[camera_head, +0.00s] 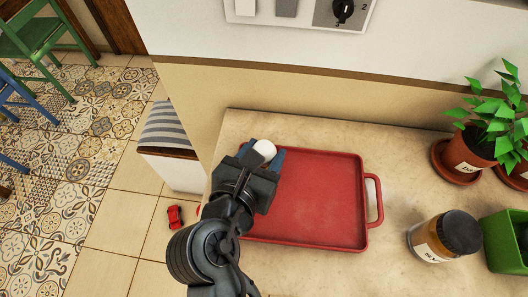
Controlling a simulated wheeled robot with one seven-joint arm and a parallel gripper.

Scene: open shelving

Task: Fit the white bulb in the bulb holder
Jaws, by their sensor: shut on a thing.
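The white bulb (265,149) shows as a small white rounded top between the fingers of my gripper (263,155). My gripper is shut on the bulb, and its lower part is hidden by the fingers. They are over the upper left corner of a red tray (315,205). I cannot tell the height above the tray. I cannot make out a bulb holder in this view.
The red tray lies on a beige counter (400,170). To the right are a jar with a dark lid (446,236), a potted plant (470,155) and a green container (506,241). A white panel with a black knob (343,10) is on the wall behind.

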